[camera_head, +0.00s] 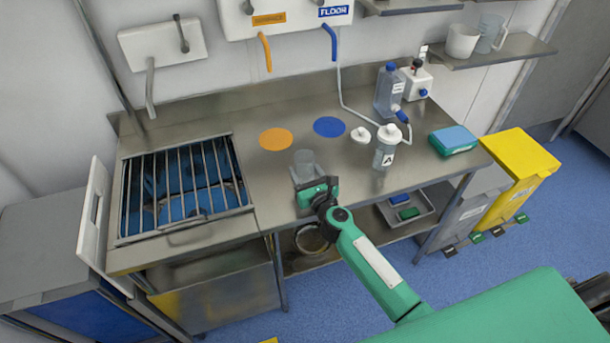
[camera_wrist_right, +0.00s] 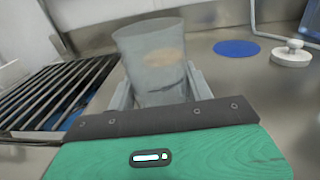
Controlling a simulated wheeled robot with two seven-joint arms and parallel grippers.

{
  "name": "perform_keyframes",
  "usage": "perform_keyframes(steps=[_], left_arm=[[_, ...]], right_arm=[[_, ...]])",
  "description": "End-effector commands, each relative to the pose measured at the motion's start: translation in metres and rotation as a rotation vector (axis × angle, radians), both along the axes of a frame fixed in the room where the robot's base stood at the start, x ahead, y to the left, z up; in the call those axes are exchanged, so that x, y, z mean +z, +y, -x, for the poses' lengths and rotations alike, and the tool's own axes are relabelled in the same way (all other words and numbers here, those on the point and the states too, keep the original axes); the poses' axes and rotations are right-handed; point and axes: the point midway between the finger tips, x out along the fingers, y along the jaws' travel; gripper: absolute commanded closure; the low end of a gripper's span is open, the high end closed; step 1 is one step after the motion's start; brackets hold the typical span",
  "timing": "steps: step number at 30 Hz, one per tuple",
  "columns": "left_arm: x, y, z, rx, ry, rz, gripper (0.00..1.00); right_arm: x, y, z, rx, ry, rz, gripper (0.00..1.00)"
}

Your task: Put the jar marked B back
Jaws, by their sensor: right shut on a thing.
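My right gripper (camera_head: 309,184) is shut on a clear, open-topped jar (camera_head: 304,164), upright near the front of the steel counter. The jar also shows between the fingers in the wrist view (camera_wrist_right: 155,65). No letter shows on it, and I cannot tell whether its base touches the counter. A white lid with a knob (camera_head: 360,134) lies on the counter to the right. A jar marked A (camera_head: 385,152), with a white top, stands right of that lid. My left gripper is out of view.
An orange disc (camera_head: 276,139) and a blue disc (camera_head: 329,127) lie flat behind the held jar. A barred sink (camera_head: 185,190) is at left. A plastic bottle (camera_head: 388,92) and a blue-green box (camera_head: 453,140) are at right. The counter between is mostly clear.

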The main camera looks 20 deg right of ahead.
Motion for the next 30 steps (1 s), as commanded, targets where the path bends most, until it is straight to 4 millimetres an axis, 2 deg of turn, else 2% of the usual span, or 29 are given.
perform_keyframes(steps=[11, 12, 14, 15, 26, 30], left_arm=[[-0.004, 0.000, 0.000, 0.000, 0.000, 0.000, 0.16], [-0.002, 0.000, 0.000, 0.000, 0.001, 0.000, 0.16], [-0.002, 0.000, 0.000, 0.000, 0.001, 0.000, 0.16], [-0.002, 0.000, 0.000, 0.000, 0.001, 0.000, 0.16], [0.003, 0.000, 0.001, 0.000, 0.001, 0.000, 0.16], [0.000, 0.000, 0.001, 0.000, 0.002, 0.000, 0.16]], right_arm=[[-0.004, 0.000, 0.000, 0.000, -0.001, 0.001, 0.72], [-0.002, 0.000, 0.000, 0.001, -0.001, 0.001, 0.41], [-0.002, 0.000, 0.000, 0.000, -0.001, 0.001, 0.29], [-0.002, 0.000, 0.000, 0.000, -0.001, 0.001, 0.27], [0.004, 0.000, 0.000, 0.000, -0.001, 0.001, 0.27], [0.000, -0.002, 0.018, 0.001, 0.001, 0.001, 0.27]])
